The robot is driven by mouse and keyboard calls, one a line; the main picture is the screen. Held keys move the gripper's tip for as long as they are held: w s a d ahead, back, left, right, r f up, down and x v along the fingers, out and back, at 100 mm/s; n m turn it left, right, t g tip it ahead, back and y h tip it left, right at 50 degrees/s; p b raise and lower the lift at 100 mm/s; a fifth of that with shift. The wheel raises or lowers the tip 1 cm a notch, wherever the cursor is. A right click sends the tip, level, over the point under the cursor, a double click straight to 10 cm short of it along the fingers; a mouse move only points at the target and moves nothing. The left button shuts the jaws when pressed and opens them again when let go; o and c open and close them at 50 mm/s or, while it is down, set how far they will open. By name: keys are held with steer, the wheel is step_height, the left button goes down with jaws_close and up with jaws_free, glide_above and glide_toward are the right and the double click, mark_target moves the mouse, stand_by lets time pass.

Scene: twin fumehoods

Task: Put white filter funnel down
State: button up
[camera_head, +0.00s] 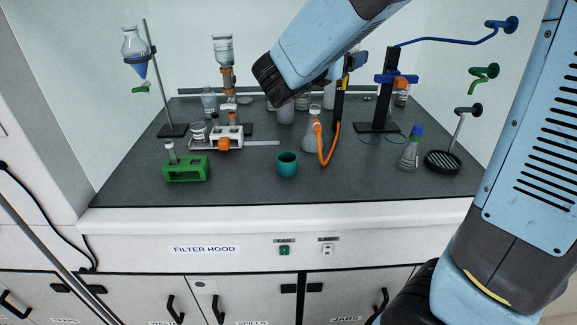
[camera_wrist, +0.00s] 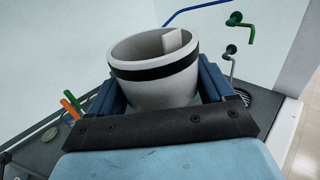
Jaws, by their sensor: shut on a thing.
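The white filter funnel (camera_wrist: 155,88) fills the middle of the wrist view. It is a wide white cup with a black band around its rim and a pale tab inside its mouth. My gripper (camera_wrist: 160,92) is shut on it, with one blue finger on each side. Its lower part is hidden behind the gripper's dark bar. In the head view my arm reaches over the hood bench and hides the fingers, so I cannot tell how high the funnel is above the surface.
The dark bench (camera_head: 330,188) is clear along its front. A teal cup (camera_head: 287,166), a green rack (camera_head: 187,169), a flask with an orange hose (camera_head: 312,132), a blue-capped flask (camera_head: 411,148) and a separating funnel on a stand (camera_head: 137,50) stand around.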

steer(key=shift+d, duration=0.25)
steer(key=s+a+f, duration=1.1)
steer(key=s+f, duration=0.1)
steer(key=f, duration=0.1)
steer(key=shift+w+a+f, duration=0.3)
steer(key=shift+w+f, duration=1.8)
steer(key=shift+w, duration=0.2)
steer(key=shift+w+a+f, duration=0.25)
steer(key=shift+w+f, duration=1.8)
steer(key=shift+w, duration=0.3)
steer(key=shift+w+a+f, duration=0.3)
steer(key=shift+w+f, duration=1.8)
steer(key=shift+w, duration=0.2)
steer(key=shift+f, duration=0.6)
steer(key=o, duration=1)
